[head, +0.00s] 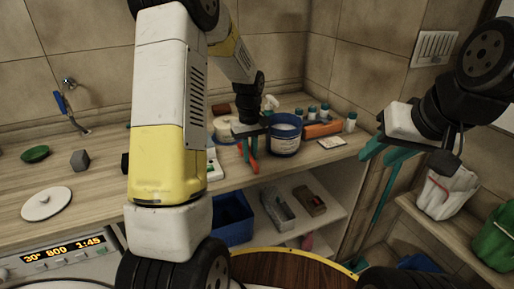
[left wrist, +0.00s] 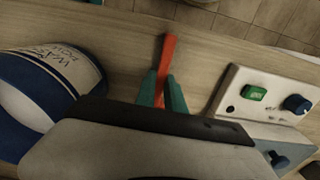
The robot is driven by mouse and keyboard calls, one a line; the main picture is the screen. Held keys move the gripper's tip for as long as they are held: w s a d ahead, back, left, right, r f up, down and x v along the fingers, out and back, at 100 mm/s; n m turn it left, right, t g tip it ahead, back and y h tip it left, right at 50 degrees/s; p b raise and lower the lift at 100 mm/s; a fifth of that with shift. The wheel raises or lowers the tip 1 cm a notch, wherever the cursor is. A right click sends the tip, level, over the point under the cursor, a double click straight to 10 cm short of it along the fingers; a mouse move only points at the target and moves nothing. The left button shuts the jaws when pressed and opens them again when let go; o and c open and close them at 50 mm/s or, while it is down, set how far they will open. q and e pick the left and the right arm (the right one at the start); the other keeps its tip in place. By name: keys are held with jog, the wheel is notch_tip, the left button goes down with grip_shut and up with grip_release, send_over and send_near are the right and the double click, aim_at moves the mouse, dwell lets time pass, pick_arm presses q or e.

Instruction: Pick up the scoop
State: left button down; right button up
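My left gripper (head: 248,157) points down at the worktop beside the blue tub. In the left wrist view its teal fingers (left wrist: 163,90) close on a narrow red strip, which looks like the scoop's handle (left wrist: 168,52). In the head view the red scoop (head: 254,165) shows between and below the fingers. Its bowl cannot be made out. The blue washing powder tub (head: 284,142) stands just right of the gripper; its label also shows in the left wrist view (left wrist: 68,70). My right gripper (head: 384,175) is open and empty, right of the worktop, its teal fingers apart.
Several small bottles (head: 351,122) and an orange block (head: 322,130) stand behind and right of the tub. A panel with a green switch and blue knob (left wrist: 270,95) lies close to the left gripper. A white round lid (head: 47,204) lies on the left worktop.

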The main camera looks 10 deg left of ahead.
aim_at(251, 158)
dwell(0.3)
pick_arm(q)
jog(key=shift+r, duration=0.6)
jog(key=shift+s+d+r, duration=0.15)
jog(key=shift+s+r, duration=0.15)
jog(key=shift+r, duration=0.35)
jog(key=shift+s+d+r, duration=0.1)
jog(key=shift+s+r, duration=0.2)
jog(key=shift+r, duration=0.3)
jog(key=s+d, duration=0.2)
jog(key=s, duration=0.5)
jog(key=s+d+r, duration=0.1)
jog(key=s+d, duration=0.2)
jog(key=s, duration=0.3)
jog(key=shift+s+d+r, duration=0.15)
jog(key=shift+s+d, duration=0.15)
jog(key=shift+s, duration=0.05)
